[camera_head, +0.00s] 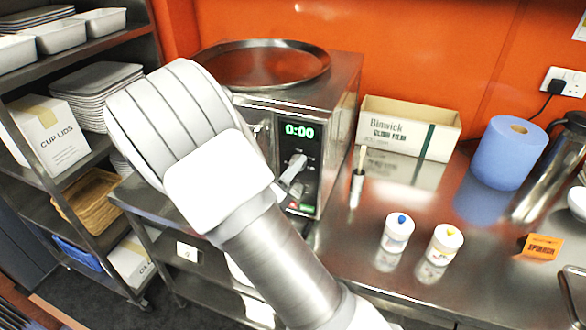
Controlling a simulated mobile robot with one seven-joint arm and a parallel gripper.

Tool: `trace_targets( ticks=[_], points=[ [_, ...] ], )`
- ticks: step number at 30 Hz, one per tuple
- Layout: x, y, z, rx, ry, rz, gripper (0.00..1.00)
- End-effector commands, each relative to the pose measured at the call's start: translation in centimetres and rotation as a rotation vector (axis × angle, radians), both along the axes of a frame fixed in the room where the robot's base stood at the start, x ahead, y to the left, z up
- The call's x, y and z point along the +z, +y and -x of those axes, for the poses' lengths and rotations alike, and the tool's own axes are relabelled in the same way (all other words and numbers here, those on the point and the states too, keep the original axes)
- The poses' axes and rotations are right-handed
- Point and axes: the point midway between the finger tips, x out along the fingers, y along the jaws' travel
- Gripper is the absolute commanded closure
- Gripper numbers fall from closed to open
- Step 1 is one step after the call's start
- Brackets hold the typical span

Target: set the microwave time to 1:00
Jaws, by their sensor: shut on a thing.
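The microwave (343,105) is a steel box on the counter, left of the picture's middle. Its green display (299,131) reads 0:00. The dark control panel (312,165) sits below and around the display, with a small red mark and a green button (306,208) near the bottom. My gripper (294,169) reaches the panel below the display and is shut on the dial there. The dial itself is mostly hidden by the gripper. My white arm covers much of the microwave's front left of the panel.
A large round tray (260,48) lies on the microwave. Right of it on the steel counter stand a brush-like item (358,180), a film box (440,130), two white tubs (398,235) (445,246) and a blue paper roll (505,152). A loaded shelf rack (95,185) stands left.

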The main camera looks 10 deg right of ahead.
Motion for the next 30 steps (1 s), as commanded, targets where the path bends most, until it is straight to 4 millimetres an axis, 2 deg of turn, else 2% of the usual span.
trace_targets(
  ticks=[14, 30],
  points=[
    [-0.02, 0.05, 0.01, 0.000, -0.060, -0.090, 1.00],
    [-0.14, -0.01, 0.03, 0.000, -0.326, -0.488, 1.00]
  ],
)
